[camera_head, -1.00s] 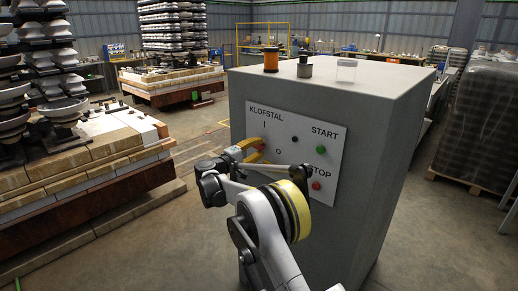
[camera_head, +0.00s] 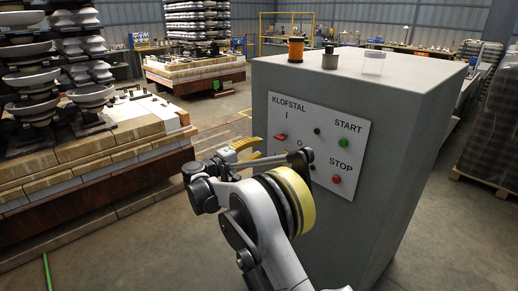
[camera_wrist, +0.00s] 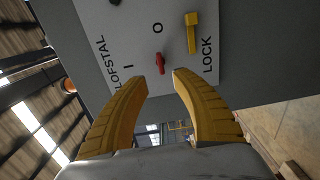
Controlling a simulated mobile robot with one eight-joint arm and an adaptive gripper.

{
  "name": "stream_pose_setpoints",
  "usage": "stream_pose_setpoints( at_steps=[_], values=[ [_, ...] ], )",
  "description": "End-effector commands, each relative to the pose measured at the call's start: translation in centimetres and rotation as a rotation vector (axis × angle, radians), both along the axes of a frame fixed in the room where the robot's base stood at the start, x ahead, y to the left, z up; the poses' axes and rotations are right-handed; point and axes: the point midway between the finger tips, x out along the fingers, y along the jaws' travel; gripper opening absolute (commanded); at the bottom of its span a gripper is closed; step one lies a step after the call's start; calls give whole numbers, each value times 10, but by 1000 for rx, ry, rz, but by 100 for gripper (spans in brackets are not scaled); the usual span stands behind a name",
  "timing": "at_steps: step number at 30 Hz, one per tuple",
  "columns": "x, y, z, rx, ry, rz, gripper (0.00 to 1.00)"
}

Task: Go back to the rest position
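My gripper (camera_head: 262,150) has yellow fingers and is just left of the control panel (camera_head: 352,112) on a grey cabinet. A red switch (camera_head: 280,137) shows on the panel, just above and beyond the fingers. In the wrist view my gripper (camera_wrist: 158,78) is open, with an empty gap between the fingertips. The red switch (camera_wrist: 160,63) lies beyond that gap, between the I and O marks. A yellow handle (camera_wrist: 192,33) is beside the LOCK label. My forearm hides part of the panel's lower left in the head view.
A green START button (camera_head: 342,142) and red STOP button (camera_head: 336,179) are on the panel. Insulator stacks (camera_head: 90,95) stand on a brick-topped base at left.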

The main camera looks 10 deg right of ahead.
Motion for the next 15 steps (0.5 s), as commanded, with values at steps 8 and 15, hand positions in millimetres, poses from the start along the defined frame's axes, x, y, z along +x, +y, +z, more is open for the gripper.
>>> stream_pose_setpoints(
  at_steps=[8,15],
  values=[
    [-15,-32,22,105,44,-3,32],
    [-88,-97,56,412,135,-6,32]
  ],
)
